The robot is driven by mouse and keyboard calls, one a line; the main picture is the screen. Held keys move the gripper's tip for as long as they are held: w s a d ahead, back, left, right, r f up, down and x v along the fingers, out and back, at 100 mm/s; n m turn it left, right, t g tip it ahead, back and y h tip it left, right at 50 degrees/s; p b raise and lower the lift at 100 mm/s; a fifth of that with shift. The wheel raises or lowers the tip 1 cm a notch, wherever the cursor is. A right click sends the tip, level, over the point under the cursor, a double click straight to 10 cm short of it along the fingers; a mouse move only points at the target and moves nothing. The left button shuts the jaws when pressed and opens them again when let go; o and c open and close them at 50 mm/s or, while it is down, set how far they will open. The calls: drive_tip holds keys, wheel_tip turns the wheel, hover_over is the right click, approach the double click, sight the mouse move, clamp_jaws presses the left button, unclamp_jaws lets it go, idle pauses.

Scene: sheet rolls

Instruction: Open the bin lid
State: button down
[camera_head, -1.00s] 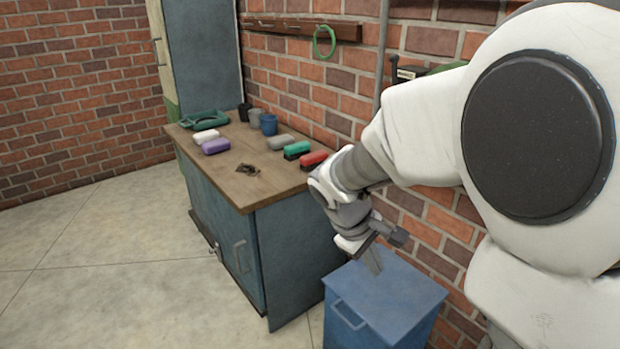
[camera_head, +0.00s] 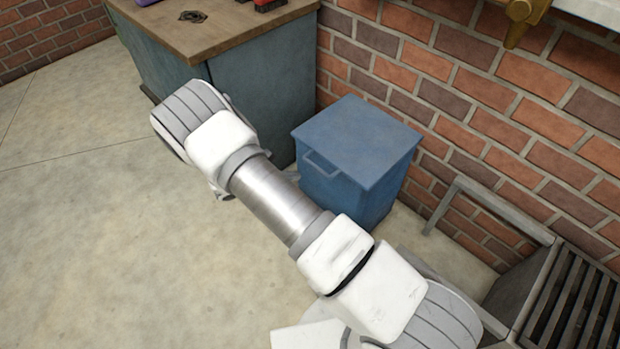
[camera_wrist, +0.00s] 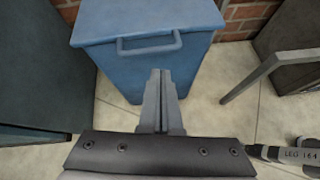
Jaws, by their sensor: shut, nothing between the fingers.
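The blue bin (camera_head: 345,195) stands on the floor against the brick wall, beside the workbench. Its flat blue lid (camera_head: 360,138) is closed. A bar handle (camera_head: 322,165) sticks out at the lid's front edge. In the wrist view the lid (camera_wrist: 150,18) and its handle (camera_wrist: 149,44) show ahead of my gripper (camera_wrist: 161,74). My gripper is shut and empty, with its fingertips just below the handle in that picture and apart from it as far as I can tell.
The wooden-topped workbench (camera_head: 205,25) with a blue-grey cabinet stands left of the bin. A grey metal frame (camera_head: 480,200) and a slatted dark unit (camera_head: 570,310) stand at the right. A brass fitting (camera_head: 522,22) juts out at upper right. The floor at left is clear.

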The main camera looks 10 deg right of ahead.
wheel_tip(320, 180, down, 7)
drive_tip(key=n+t+b, duration=0.1)
drive_tip(key=n+t, duration=0.1)
drive_tip(key=n, duration=0.1)
drive_tip(key=f+b+x, duration=0.1)
drive_tip(key=b+x, duration=0.2)
drive_tip(key=x, duration=0.7)
wheel_tip(320, 180, up, 5)
drive_tip(key=shift+a+f+b, duration=0.1)
drive_tip(key=shift+f+b, duration=0.05)
drive_tip(key=shift+b, duration=0.15)
drive_tip(key=shift+g, duration=0.3)
